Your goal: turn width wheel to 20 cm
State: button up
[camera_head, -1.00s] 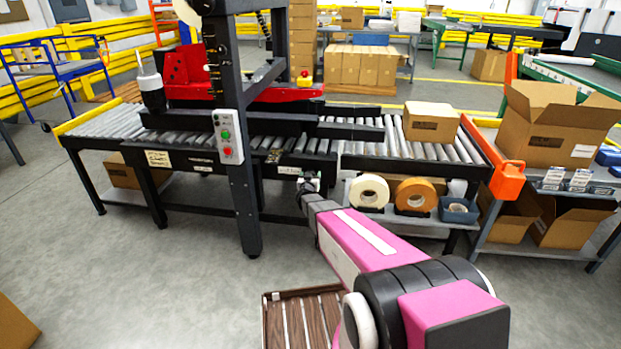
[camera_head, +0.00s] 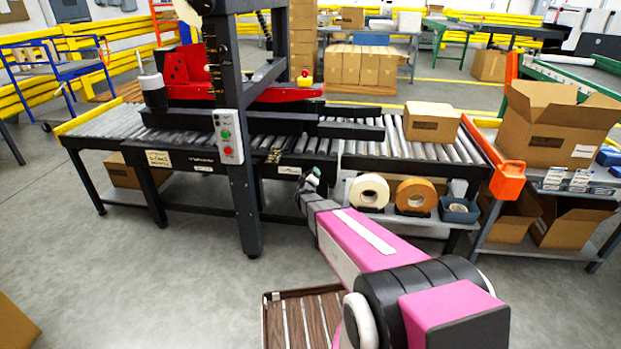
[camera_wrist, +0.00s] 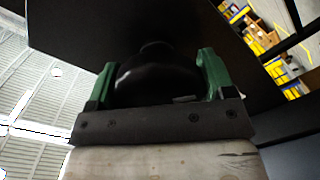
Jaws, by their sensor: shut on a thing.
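The width wheel (camera_wrist: 155,80) is a dark, rounded knob in the middle of the wrist view, under a large dark panel. My gripper (camera_wrist: 158,72) has a green finger on each side of it and is shut on it. In the head view my gripper (camera_head: 312,178) is small, at the front side of the conveyor frame, right of the grey upright post. The wheel cannot be made out there, and no width scale or pointer is readable.
The roller conveyor (camera_head: 375,148) carries a closed carton (camera_head: 431,122) at right. The upright post (camera_head: 243,205) with a button box (camera_head: 228,137) stands left of my gripper. Tape rolls (camera_head: 369,191) sit on the shelf to its right. The floor in front is mostly clear.

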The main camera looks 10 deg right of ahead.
jog(key=shift+n, duration=0.3)
jog(key=o, duration=0.9)
jog(key=shift+s, duration=0.1)
jog(key=v, duration=1)
jog(key=shift+s, duration=0.35)
jog(key=shift+a, duration=0.15)
